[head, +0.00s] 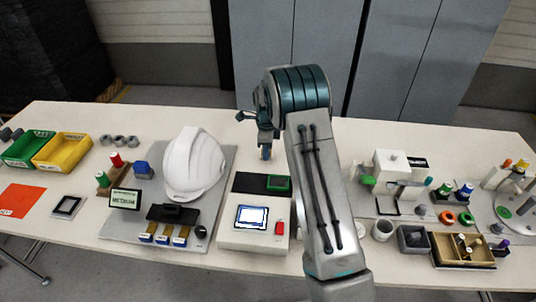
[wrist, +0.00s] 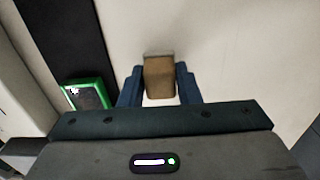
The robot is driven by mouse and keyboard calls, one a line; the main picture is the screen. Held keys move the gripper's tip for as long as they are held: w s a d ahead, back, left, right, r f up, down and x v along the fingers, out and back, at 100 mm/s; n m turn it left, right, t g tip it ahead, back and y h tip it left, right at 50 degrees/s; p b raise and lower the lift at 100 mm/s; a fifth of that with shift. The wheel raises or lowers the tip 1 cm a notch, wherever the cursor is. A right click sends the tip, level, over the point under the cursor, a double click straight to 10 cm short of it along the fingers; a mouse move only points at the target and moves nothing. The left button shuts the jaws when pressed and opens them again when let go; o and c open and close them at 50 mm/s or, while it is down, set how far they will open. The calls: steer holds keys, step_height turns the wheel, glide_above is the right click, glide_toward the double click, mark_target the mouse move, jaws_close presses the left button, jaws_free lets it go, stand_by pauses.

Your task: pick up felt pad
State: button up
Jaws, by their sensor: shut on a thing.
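The felt pad (wrist: 159,76) looks like a small tan-brown block in the wrist view. My gripper (wrist: 159,88) has its two blue fingers on either side of the pad, shut on it. The pad sticks out beyond the fingertips, over the pale table. In the head view my gripper (head: 265,152) points down at the back of the table, behind the dark mat. The pad is too small or hidden to make out there. I cannot tell whether it touches the table.
A white helmet (head: 194,163) stands to the left. A white fixture (head: 393,165) stands to the right, past my arm.

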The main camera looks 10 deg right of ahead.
step_height(320, 180, up, 2)
steer(key=shift+r, duration=0.1)
steer(key=s+d+r+b, duration=0.2)
steer(key=s+d+r, duration=0.2)
steer(key=s, duration=0.7)
step_height(320, 180, up, 3)
steer(key=shift+d+f, duration=0.1)
steer(key=shift+d, duration=0.1)
